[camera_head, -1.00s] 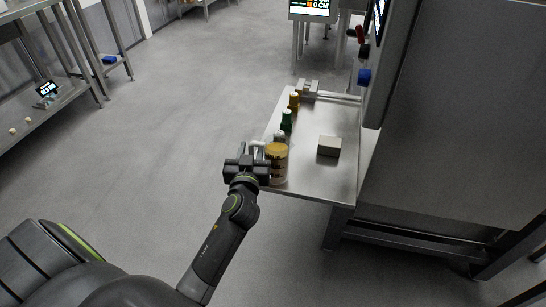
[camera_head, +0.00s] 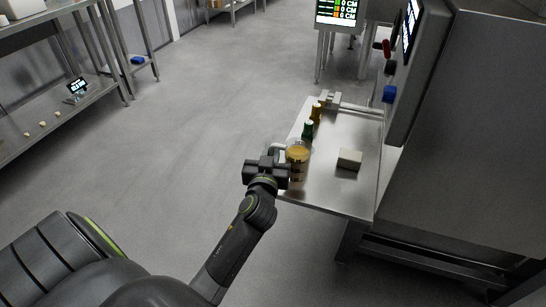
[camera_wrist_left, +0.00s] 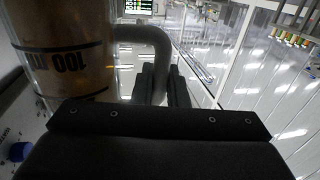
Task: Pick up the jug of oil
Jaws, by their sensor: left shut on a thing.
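The jug of oil (camera_head: 298,155), clear with amber contents, is at the near left edge of the steel table in the head view. In the left wrist view the jug (camera_wrist_left: 62,45) fills the upper left, with dark markings reading "100 ml" upside down. My left gripper (camera_head: 283,153) is beside the jug on its left. In the left wrist view its fingers (camera_wrist_left: 158,85) are shut on the jug's handle. Whether the jug's base touches the table is hard to tell. My right gripper is not in view.
The steel table (camera_head: 340,195) also holds a green bottle (camera_head: 308,130), an amber bottle (camera_head: 317,112) and a pale block (camera_head: 349,159) right of the jug. A large steel machine (camera_head: 470,130) stands at the right. The floor at left is clear; a shelf rack (camera_head: 50,105) stands beyond.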

